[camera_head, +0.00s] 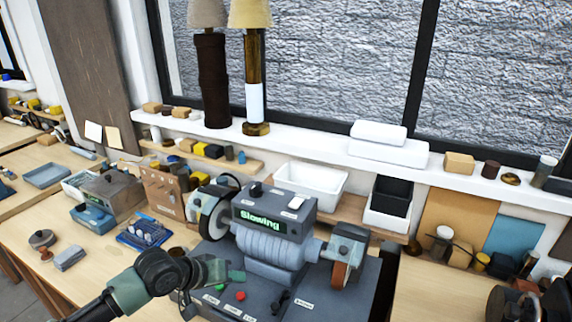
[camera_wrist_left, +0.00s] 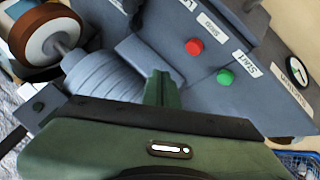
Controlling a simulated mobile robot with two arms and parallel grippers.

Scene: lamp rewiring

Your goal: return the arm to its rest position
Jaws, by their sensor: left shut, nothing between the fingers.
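My left arm comes in from the lower left in the head view. My left gripper (camera_head: 238,277) is shut and empty, just in front of the grey machine (camera_head: 268,248), close to its front panel with the green and red buttons. In the left wrist view the closed green fingers (camera_wrist_left: 159,88) point toward the machine body, with the red button (camera_wrist_left: 194,46) and green button (camera_wrist_left: 225,77) beyond them. I cannot tell whether the fingertips touch the machine. My right gripper is not in view.
The machine's display (camera_head: 262,220) reads "Slowing"; a wheel (camera_head: 214,222) sits at its left and a brown wheel (camera_head: 341,270) at its right. A blue tray of parts (camera_head: 146,233) and a grey block (camera_head: 69,257) lie to the left. Bare bench shows at the lower left.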

